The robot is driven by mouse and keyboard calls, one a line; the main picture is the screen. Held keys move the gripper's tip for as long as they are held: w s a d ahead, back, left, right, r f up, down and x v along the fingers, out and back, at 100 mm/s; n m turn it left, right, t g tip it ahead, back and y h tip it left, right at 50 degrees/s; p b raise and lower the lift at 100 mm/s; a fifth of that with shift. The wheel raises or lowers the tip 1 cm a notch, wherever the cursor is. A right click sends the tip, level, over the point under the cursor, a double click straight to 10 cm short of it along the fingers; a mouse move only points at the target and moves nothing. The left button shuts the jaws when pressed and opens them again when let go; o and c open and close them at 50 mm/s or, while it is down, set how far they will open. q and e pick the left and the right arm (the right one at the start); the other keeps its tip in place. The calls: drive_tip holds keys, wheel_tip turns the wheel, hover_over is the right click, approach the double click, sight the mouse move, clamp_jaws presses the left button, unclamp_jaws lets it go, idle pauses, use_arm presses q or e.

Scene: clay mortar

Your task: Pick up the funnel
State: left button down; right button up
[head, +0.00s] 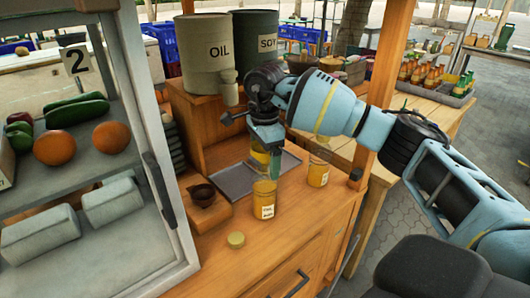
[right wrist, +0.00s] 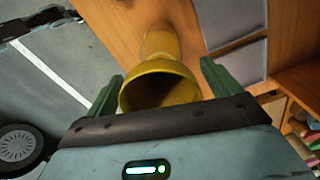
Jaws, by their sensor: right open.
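The yellow funnel (right wrist: 150,88) shows in the right wrist view, its wide mouth facing the camera and a narrower yellow part beyond it. My right gripper (right wrist: 162,82) is open, with one green finger on each side of the funnel; I cannot tell whether either finger touches it. In the head view the right gripper (head: 268,165) points down over the counter, and a bit of yellow funnel (head: 259,155) shows by its fingers. The rest is hidden behind the gripper. A labelled yellow jar (head: 264,198) stands just below. My left gripper is not in view.
A second labelled jar (head: 318,171) stands to the right, and a round lid (head: 236,240) lies at the front. A dark mortar (head: 203,194) sits at left, near a grey tray (head: 230,183). OIL (head: 205,65) and SOY (head: 258,32) containers stand behind. A glass case (head: 170,190) borders the left.

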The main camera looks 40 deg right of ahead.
drive_tip(key=c, duration=0.8)
drive_tip(key=shift+c, duration=1.2)
wheel_tip(320, 180, up, 10)
drive_tip(key=shift+r, duration=0.55)
drive_tip(key=shift+r+p, duration=0.7)
drive_tip(key=shift+r, duration=0.2)
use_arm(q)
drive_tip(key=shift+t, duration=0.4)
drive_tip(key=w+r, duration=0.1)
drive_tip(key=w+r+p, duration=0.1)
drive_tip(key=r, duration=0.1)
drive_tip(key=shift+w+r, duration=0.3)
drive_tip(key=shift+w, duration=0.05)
use_arm(e)
wheel_tip(320, 180, up, 2)
drive_tip(key=shift+r, duration=0.1)
